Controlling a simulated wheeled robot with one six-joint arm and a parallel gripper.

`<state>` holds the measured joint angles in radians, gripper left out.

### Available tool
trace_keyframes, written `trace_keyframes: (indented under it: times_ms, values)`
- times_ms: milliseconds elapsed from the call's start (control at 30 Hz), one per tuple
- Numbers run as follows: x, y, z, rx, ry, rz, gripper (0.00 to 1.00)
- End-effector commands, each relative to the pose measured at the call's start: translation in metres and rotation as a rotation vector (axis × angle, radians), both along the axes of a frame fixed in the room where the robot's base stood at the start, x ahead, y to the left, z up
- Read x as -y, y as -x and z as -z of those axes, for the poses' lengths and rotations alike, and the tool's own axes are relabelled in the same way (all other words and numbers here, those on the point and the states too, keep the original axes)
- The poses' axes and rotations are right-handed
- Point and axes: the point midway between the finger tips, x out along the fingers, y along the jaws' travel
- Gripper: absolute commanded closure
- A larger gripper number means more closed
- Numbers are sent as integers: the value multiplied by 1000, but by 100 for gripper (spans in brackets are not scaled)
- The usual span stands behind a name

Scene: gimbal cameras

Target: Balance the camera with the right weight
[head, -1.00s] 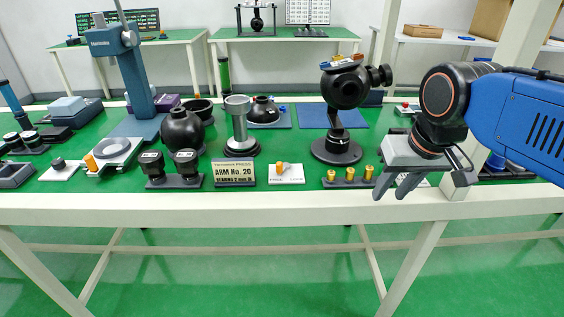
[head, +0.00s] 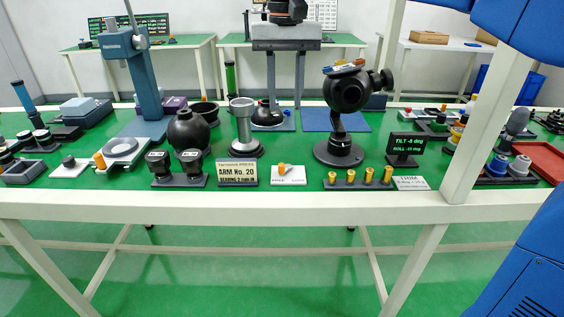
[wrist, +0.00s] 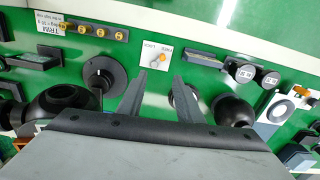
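The camera head is a black ball (head: 346,91) on a round-based stand (head: 338,153), with a side knob and small coloured pieces on top. The ball also shows at left in the wrist view (wrist: 62,103). Several brass weights (head: 350,179) stand in a dark rack at the front edge; they show in the wrist view (wrist: 84,32). A display (head: 406,148) reads TILT -6 deg and ROLL -15 deg. My gripper (head: 285,104) points down behind the table's middle objects, left of the ball; its fingers (wrist: 157,80) are apart and empty.
A TRIM card (head: 411,183) lies right of the weights. A white plate with an orange lever (head: 288,174), an ARM No. 20 sign (head: 237,172), a grey pedestal (head: 243,125) and a black flask (head: 188,130) stand left. A white post (head: 480,125) rises at right.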

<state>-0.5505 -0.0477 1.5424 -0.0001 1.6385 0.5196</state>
Motion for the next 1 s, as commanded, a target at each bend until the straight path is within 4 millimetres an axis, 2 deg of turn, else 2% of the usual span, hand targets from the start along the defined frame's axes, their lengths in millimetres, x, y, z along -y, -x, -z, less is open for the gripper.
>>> trace_keyframes:
  times_ms: [133,267,1000]
  values:
    - [-8,-2,0,-9,5,0,67]
    - [-8,-2,10,-9,5,1,67]
    - [-7,-2,137,-9,5,0,67]
